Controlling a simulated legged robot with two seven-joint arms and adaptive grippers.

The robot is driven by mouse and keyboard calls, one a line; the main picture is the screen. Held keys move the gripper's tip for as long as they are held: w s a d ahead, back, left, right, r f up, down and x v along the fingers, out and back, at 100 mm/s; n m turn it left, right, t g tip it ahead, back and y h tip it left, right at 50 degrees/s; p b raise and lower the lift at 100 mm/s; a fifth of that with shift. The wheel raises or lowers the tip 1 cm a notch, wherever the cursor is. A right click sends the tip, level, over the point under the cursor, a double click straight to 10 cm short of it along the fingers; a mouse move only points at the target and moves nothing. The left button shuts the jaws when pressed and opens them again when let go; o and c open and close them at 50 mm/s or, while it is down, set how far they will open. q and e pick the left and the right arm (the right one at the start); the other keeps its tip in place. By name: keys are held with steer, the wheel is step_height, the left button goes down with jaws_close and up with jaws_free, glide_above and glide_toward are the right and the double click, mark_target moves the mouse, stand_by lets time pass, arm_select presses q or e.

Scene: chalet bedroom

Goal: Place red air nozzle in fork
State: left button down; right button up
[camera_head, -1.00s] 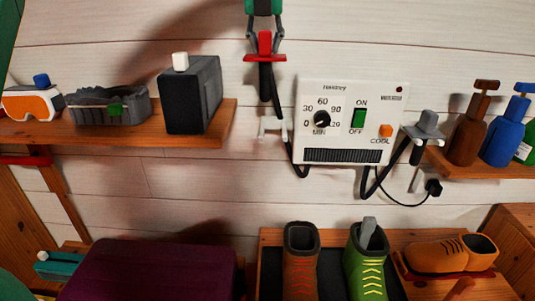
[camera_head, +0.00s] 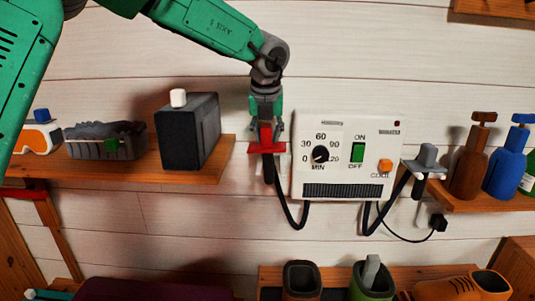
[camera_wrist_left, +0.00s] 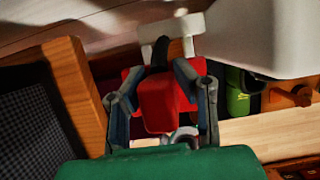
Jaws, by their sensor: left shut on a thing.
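The red air nozzle (camera_head: 267,148) is held upright at the left side of the white dryer box, its black hose hanging below. My left gripper (camera_head: 265,132) comes down from above and is shut on it. In the left wrist view, the red nozzle (camera_wrist_left: 158,104) sits between the two fingers of my gripper (camera_wrist_left: 162,95). The white fork (camera_wrist_left: 172,27) shows just beyond the nozzle, with the black hose near its prongs. In the head view the nozzle mostly hides this fork. I cannot tell whether the nozzle touches it. My right gripper is not in view.
The dryer box (camera_head: 346,157) is close on the right. A grey nozzle (camera_head: 428,156) sits in a holder on its far side. A shelf (camera_head: 215,163) with a dark box (camera_head: 188,132) ends on the left. Boots (camera_head: 372,282) stand below.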

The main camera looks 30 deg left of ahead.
mark_target(273, 145)
arm_select(q)
steer(key=d+f, duration=0.2)
steer(key=f, duration=0.1)
steer(key=shift+s+d, duration=0.15)
steer(key=shift+s, duration=0.05)
steer(key=shift+f, duration=0.3)
steer(key=shift+w+a+f, duration=0.1)
steer(key=shift+a+f, duration=0.1)
steer(key=shift+a, duration=0.1)
steer(key=c, duration=1.6)
jaws_free()
steer(key=shift+a+f, duration=0.1)
steer(key=shift+a, duration=0.15)
steer(key=o, duration=0.3)
steer(key=shift+a, duration=0.25)
steer(key=shift+d, duration=0.55)
steer(key=shift+d+r, duration=0.15)
steer(key=shift+r, duration=0.45)
steer(key=v, duration=1)
steer(key=shift+s+a, duration=0.3)
steer(key=shift+s+d+r, duration=0.1)
steer(key=shift+d+r, duration=0.2)
steer(key=shift+r, duration=0.1)
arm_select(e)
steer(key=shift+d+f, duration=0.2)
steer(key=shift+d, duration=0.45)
arm_select(q)
steer(key=shift+a, duration=0.35)
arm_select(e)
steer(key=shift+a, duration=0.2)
